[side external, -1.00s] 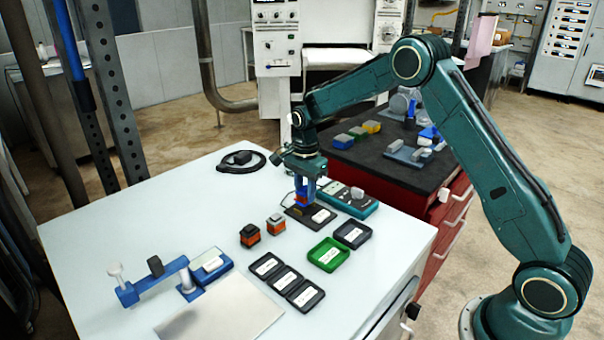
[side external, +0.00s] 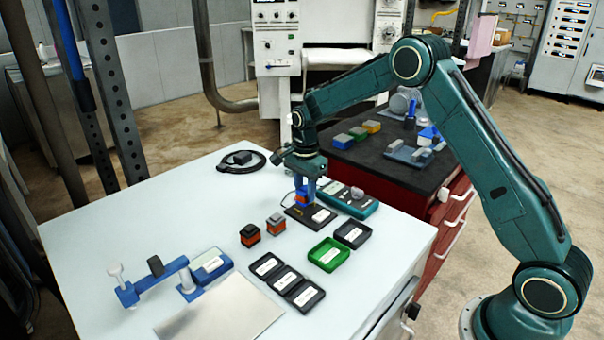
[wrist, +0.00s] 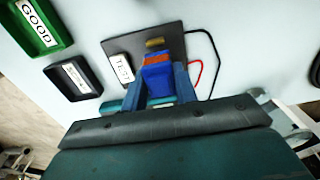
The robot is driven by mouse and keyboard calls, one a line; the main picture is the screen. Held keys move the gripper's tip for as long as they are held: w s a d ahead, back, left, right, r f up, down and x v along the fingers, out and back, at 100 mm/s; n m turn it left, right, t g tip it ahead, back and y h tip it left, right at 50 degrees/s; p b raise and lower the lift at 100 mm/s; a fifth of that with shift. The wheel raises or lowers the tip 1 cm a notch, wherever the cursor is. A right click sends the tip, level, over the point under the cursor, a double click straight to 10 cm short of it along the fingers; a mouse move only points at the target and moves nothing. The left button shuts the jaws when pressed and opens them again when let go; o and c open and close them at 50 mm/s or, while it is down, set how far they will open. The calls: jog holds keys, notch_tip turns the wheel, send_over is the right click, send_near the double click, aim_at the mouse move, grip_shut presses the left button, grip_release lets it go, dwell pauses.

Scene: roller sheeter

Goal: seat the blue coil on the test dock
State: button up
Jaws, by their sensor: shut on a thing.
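The test dock is a dark flat plate (side external: 296,216) with a white label, near the back of the white table; it also shows in the wrist view (wrist: 172,40). The label reads TEST in the wrist view. My gripper (side external: 303,198) points down over the plate, its fingers shut on the blue coil. The coil (wrist: 157,75), blue with an orange-red winding, sits between the fingertips in the wrist view. A small brass-coloured piece (wrist: 155,43) shows on the plate just beyond it. I cannot tell whether the coil touches the dock.
Two orange-and-grey coils (side external: 250,235) (side external: 276,224) stand left of the dock. A green tray (side external: 328,254), a dark tray (side external: 352,235) and other dark trays (side external: 288,280) lie in front. A teal meter (side external: 352,200) is behind right. A blue lever fixture (side external: 155,282) stands at left.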

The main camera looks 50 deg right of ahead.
jog(key=shift+f, duration=1)
dwell(1.1)
jog(key=o, duration=1.5)
jog(key=shift+o, duration=0.2)
jog(key=shift+r, duration=0.1)
jog(key=shift+r, duration=3.4)
